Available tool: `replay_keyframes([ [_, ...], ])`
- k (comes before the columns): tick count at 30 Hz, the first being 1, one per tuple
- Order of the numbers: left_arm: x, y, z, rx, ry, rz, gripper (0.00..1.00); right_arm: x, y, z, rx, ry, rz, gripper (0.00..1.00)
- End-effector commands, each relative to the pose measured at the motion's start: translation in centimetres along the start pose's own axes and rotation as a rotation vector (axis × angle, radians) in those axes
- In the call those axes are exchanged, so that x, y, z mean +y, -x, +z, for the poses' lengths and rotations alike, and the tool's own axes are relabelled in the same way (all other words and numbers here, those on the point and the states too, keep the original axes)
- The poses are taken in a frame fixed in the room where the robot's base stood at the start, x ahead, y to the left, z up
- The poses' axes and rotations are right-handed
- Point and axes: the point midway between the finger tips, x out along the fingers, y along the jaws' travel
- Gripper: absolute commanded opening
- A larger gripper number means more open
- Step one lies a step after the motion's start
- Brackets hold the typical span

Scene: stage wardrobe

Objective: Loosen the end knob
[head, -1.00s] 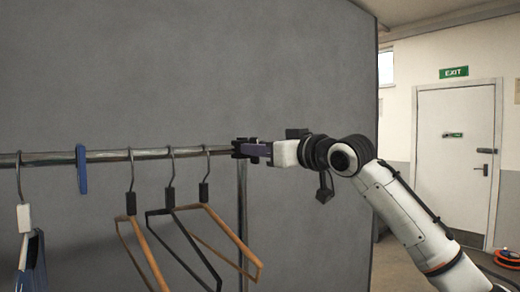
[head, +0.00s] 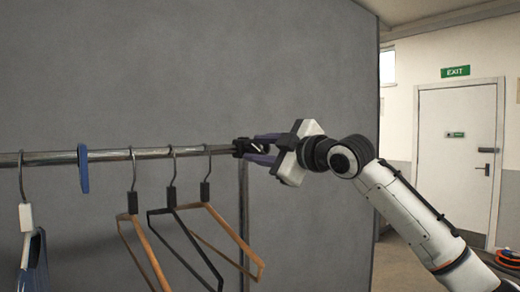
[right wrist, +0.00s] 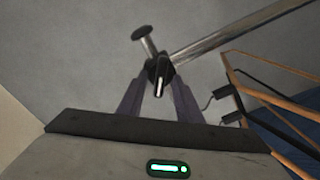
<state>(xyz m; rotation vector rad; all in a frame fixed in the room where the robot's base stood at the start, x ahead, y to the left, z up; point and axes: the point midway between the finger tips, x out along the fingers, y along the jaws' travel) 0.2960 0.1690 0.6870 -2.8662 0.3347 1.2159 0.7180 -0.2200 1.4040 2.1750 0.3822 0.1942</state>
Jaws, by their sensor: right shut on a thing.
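The clothes rail (head: 120,154) runs across the left half of the head view and ends in a dark fitting at its right end. My right gripper (head: 250,147) is at that end, its two fingers pointing left along the rail. In the right wrist view the fingers (right wrist: 158,82) converge on the small dark end knob (right wrist: 159,68), which has a pale streak on it. They are shut on it; the fingertips hide part of the knob. The rail (right wrist: 240,32) runs off to the upper right there. My left gripper is not in view.
Several hangers hang on the rail, including a black one (head: 189,248) and a wooden one (head: 142,252). A blue clip (head: 83,168) sits on the rail further left. A grey panel (head: 200,70) stands behind. A white door (head: 455,160) is far right.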

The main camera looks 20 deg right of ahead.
Motion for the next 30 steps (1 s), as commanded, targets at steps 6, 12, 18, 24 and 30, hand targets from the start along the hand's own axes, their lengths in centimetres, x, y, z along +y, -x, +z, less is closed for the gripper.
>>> replay_keyframes([
  [6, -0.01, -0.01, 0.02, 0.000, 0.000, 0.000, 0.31, -0.12, 0.03, 0.04, -0.001, 0.205, 0.000, 0.10],
  [12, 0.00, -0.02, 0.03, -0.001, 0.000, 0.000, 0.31, -0.24, 0.03, 0.05, 0.000, 0.376, 0.000, 0.10],
  [18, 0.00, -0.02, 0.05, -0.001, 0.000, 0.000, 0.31, -0.37, 0.01, 0.10, 0.000, 0.510, -0.002, 0.10],
  [24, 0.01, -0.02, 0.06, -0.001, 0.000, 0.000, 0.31, -0.42, 0.01, 0.13, 0.000, 0.597, -0.001, 0.10],
  [30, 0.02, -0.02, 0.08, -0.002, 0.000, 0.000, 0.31, -0.44, 0.01, 0.13, 0.001, 0.638, -0.001, 0.10],
])
